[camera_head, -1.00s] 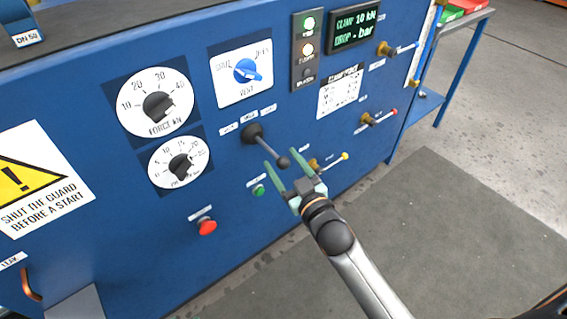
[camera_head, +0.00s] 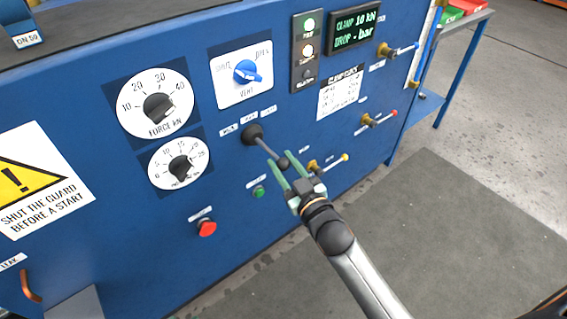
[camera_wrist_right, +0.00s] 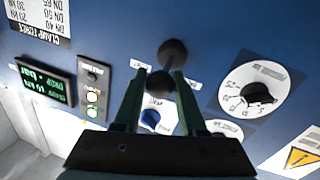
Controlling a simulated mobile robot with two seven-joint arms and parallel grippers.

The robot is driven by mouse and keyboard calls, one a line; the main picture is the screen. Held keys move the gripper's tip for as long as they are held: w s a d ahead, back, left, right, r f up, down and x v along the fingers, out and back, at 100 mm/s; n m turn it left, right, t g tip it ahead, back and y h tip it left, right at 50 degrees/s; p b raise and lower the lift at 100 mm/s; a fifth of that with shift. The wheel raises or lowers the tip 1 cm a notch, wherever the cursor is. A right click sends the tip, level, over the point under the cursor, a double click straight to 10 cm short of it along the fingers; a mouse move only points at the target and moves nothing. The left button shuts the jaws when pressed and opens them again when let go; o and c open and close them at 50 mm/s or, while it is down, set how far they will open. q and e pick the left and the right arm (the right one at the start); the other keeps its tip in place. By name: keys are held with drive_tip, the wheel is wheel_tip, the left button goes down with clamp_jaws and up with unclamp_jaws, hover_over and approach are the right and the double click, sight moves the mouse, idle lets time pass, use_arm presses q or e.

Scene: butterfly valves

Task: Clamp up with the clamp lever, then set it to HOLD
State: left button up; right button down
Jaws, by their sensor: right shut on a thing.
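The clamp lever (camera_head: 266,147) sticks out of the blue panel, with a dark round base, a grey rod and a black ball end. Three small labels stand in a row above its base. My right gripper (camera_head: 280,161) is shut on the lever at its ball end, with a green finger on each side. In the right wrist view the lever's ball (camera_wrist_right: 161,82) shows between the fingertips, with the dark base behind it. The display (camera_head: 354,28) reads CLAMP 10 kN and DROP - bar. My left gripper is not in view.
A FORCE dial (camera_head: 158,104) and a smaller dial (camera_head: 180,165) are left of the lever. A blue VENT knob (camera_head: 247,71) is above.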

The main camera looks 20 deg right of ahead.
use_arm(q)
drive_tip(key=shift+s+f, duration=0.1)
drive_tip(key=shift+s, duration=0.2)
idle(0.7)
